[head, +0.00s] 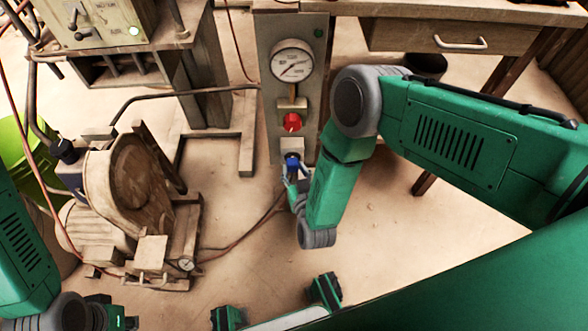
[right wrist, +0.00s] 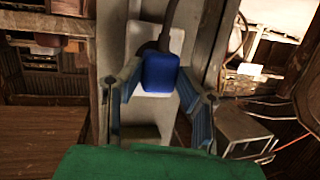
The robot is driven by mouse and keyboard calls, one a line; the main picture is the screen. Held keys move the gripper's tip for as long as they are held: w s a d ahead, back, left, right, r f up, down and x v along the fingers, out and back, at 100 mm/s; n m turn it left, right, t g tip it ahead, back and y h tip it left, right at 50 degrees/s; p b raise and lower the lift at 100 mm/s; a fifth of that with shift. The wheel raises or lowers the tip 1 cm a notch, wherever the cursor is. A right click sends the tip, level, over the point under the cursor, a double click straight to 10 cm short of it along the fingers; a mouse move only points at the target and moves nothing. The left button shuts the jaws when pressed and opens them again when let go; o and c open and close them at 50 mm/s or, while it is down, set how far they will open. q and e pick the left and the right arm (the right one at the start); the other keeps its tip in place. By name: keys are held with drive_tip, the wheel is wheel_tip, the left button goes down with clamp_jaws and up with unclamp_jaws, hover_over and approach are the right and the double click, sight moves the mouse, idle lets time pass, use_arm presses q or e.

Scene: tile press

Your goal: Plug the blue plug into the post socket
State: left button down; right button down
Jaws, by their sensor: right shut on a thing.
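The blue plug (head: 292,160) is at the white socket plate (head: 291,147) low on the grey post. In the right wrist view the plug (right wrist: 160,72) is in front of the white plate (right wrist: 143,110), with a dark cable rising behind it. I cannot tell whether it is seated in the socket or just in front of it. My right gripper (head: 292,180) is shut on the plug, its fingers (right wrist: 165,95) on either side.
The post carries a round gauge (head: 292,60) and a red knob (head: 292,122) above the socket. A wooden-looking machine (head: 130,190) stands at left, beside a green bin (head: 12,150). A drawer bench (head: 450,38) is at the back right. Hoses cross the floor left of the post.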

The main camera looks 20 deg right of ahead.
drive_tip(key=shift+w+d, duration=0.15)
drive_tip(key=shift+w, duration=0.35)
idle(0.7)
drive_tip(key=c, duration=1.1)
unclamp_jaws()
drive_tip(key=shift+o, duration=0.2)
drive_tip(key=shift+s, duration=0.3)
drive_tip(key=v, duration=1.1)
drive_tip(key=shift+s, duration=0.2)
drive_tip(key=shift+r, duration=0.1)
